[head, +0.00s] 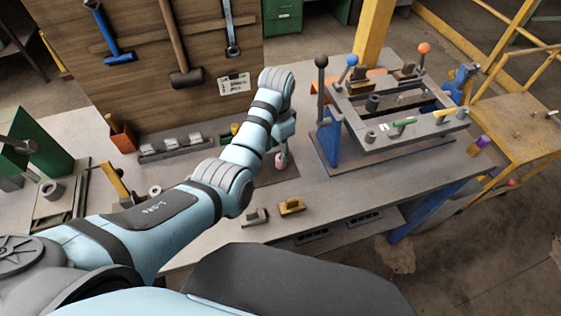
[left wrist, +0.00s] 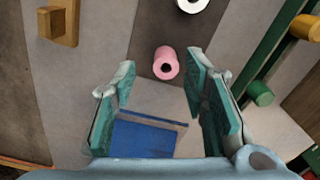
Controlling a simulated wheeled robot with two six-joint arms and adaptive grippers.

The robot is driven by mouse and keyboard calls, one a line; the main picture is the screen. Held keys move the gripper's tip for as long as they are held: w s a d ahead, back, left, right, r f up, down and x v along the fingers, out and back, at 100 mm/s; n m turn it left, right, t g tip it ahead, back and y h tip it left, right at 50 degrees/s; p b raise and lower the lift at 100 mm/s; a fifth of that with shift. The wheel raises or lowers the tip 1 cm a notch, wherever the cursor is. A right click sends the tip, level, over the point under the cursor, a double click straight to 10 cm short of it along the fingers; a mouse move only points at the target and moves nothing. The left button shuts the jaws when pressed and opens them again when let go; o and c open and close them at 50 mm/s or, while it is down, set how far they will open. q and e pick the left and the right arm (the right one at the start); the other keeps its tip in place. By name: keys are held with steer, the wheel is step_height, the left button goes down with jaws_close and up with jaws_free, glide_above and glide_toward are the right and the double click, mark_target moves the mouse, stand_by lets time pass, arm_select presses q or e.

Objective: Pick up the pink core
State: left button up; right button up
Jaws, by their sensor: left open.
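The pink core (left wrist: 166,63) is a short hollow cylinder with a dark hole. In the left wrist view it lies between and just beyond my fingertips, on or near a dark strip. My left gripper (left wrist: 160,82) is open, with teal pads either side and nothing between them but a view of the surface. In the head view my left gripper (head: 284,143) points down at the bench, and the pink core (head: 281,160) shows by its tips, partly hidden. I cannot tell whether they touch. My right gripper is not in view.
A white ring-shaped core (left wrist: 192,4) lies beyond the pink one. Green cylinders (left wrist: 259,94) stand to the right in the wrist view. A grey metal frame fixture (head: 400,115) with ball-topped levers stands right of my gripper. A yellow block (head: 291,206) lies on the bench (head: 340,195) front.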

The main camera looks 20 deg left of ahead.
arm_select(q)
steer(key=f, duration=0.2)
steer(key=w+f+b, duration=0.1)
steer(key=f, duration=0.3)
steer(key=shift+w+d+f+b, duration=0.25)
steer(key=shift+w+d+b, duration=0.05)
steer(key=shift+d+b, duration=0.1)
steer(key=shift+w+f, duration=0.1)
steer(key=shift+f, duration=0.1)
steer(key=shift+s+r, duration=0.3)
steer(key=shift+s, duration=0.05)
steer(key=c, duration=0.7)
jaws_close()
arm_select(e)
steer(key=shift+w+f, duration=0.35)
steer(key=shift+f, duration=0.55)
